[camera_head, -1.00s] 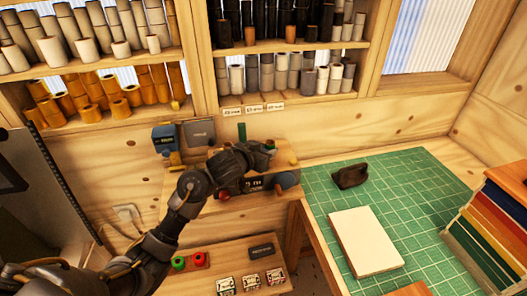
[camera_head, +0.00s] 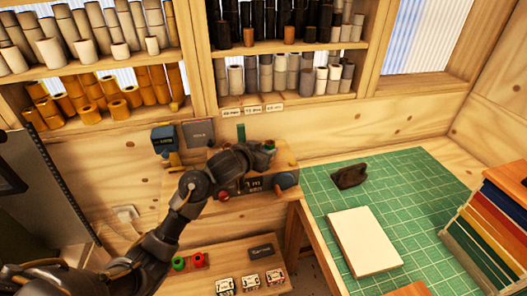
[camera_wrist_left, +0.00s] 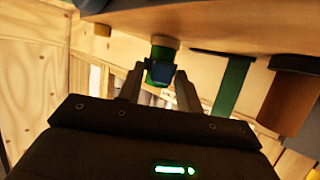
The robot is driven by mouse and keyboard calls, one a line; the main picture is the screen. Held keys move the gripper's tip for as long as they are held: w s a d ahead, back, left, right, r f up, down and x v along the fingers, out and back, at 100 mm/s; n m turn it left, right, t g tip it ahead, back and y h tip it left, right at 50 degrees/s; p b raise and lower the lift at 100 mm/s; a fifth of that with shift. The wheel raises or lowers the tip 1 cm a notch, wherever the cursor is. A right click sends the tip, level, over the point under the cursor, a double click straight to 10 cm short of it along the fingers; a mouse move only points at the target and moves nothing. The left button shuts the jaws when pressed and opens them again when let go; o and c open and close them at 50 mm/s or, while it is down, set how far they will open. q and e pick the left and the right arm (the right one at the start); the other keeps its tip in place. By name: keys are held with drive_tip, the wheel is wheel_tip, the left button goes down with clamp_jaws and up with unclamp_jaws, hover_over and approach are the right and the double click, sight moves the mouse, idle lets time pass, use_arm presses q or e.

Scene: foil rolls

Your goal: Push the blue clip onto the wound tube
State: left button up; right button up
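My left gripper (camera_wrist_left: 160,75) is at the winding bench below the shelves, and its arm comes in from the left in the head view. Its two fingers stand close on either side of a small blue clip (camera_wrist_left: 159,54). The clip sits against a green wound tube (camera_wrist_left: 158,74) with a tan end, and the fingers hide part of both. I cannot tell how far the clip is around the tube. In the head view a bit of green (camera_head: 270,146) shows at the left fingertips (camera_head: 266,150). My right gripper is not in view.
A green upright strip (camera_head: 241,132) stands behind the gripper. At right, a green mat (camera_head: 410,200) holds a pale board (camera_head: 365,243) and a dark block (camera_head: 349,176).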

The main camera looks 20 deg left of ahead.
use_arm(q)
drive_tip(key=o, duration=0.5)
drive_tip(key=shift+o, duration=0.2)
drive_tip(key=shift+s, duration=0.1)
drive_tip(key=p+v, duration=0.3)
drive_tip(key=v, duration=0.7)
drive_tip(key=shift+s+p, duration=0.35)
